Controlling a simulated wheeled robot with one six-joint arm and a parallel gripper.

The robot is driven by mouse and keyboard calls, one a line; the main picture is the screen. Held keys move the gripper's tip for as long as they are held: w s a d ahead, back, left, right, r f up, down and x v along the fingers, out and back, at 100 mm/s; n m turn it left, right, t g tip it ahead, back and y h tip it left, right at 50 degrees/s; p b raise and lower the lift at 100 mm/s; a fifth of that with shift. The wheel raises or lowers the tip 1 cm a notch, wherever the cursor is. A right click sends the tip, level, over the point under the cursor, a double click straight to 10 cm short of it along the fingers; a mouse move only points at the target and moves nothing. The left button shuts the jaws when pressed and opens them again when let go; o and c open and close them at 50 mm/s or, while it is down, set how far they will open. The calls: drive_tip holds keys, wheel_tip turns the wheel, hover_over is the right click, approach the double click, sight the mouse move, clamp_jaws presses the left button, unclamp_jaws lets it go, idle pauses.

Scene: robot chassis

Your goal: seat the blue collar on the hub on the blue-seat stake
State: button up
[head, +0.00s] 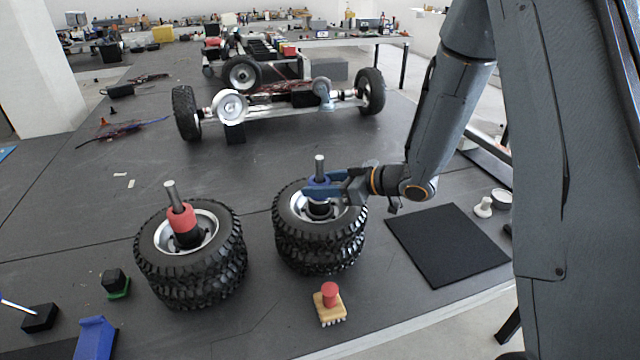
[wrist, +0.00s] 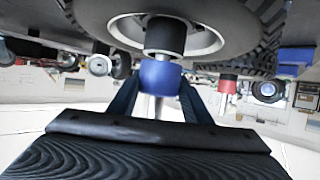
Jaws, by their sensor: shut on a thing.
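The blue collar (head: 318,182) is around the metal stake (head: 319,164) of the right wheel stack, just above the black hub (head: 318,208). My gripper (head: 322,191) reaches in from the right and is shut on the collar. In the wrist view, which looks upside down, the blue collar (wrist: 160,76) sits between my blue fingers (wrist: 158,98), close to the black hub (wrist: 165,36). The stake (wrist: 150,106) passes through it.
The left wheel stack (head: 190,265) has a red collar (head: 181,218) around its stake. A red-handled brush (head: 329,303) lies in front of the right stack. A black mat (head: 447,245) lies to the right. A wheeled axle chassis (head: 280,100) stands behind.

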drive_tip(key=shift+s+f+b, duration=0.1)
drive_tip(key=shift+f+b, duration=0.25)
drive_tip(key=shift+f, duration=0.4)
idle(0.4)
drive_tip(key=o, duration=1.4)
drive_tip(key=shift+f, duration=0.1)
drive_tip(key=shift+o, duration=0.2)
drive_tip(key=shift+d, duration=0.1)
drive_tip(key=b+v, duration=0.1)
drive_tip(key=v, duration=0.6)
drive_tip(key=shift+d+r+b, duration=0.25)
drive_tip(key=shift+b, duration=0.15)
